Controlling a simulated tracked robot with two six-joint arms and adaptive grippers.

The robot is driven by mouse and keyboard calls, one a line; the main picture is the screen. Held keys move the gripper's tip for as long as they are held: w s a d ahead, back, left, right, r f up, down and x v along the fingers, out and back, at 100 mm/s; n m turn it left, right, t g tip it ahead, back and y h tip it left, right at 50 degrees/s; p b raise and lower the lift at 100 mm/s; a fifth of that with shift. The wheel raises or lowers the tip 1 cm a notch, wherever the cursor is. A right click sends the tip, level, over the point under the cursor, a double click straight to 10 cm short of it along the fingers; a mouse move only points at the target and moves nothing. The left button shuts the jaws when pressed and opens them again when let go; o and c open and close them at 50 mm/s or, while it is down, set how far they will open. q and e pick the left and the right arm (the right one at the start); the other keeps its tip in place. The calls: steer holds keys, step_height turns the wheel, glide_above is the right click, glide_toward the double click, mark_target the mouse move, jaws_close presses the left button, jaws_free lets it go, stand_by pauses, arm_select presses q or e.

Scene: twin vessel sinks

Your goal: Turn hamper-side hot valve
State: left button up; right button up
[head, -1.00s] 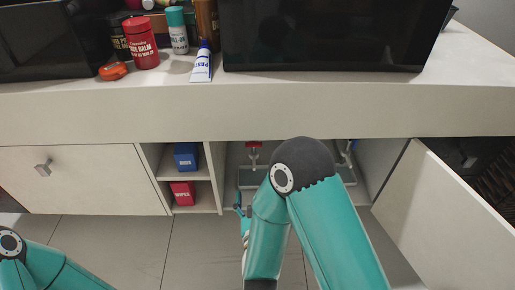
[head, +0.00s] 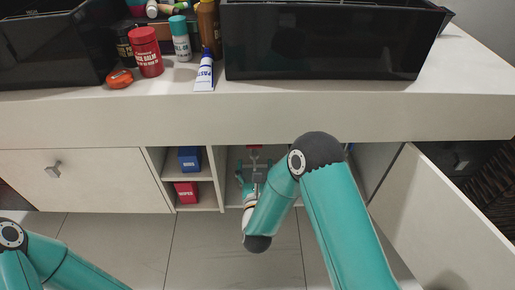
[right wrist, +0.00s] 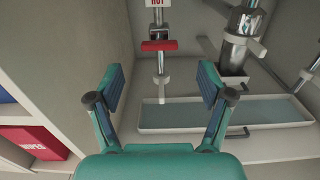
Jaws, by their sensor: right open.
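The hot valve has a red handle (right wrist: 159,46) on a grey vertical pipe, under a "HOT" tag (right wrist: 160,3), inside the open cabinet below the right-hand sink. In the head view the red handle (head: 254,147) shows just below the counter's front. My right gripper (right wrist: 161,86) is open and empty, its fingers spread to either side of the pipe in the picture. The handle appears beyond the fingertips, untouched. In the head view the right gripper (head: 252,181) reaches into the cabinet, partly hidden by my arm. My left gripper is out of view.
A shelf with blue (head: 189,158) and red (head: 187,191) boxes lies left.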

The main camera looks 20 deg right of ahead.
mark_target(254, 147)
steer(key=b+x, duration=0.1)
steer(key=x, duration=0.6)
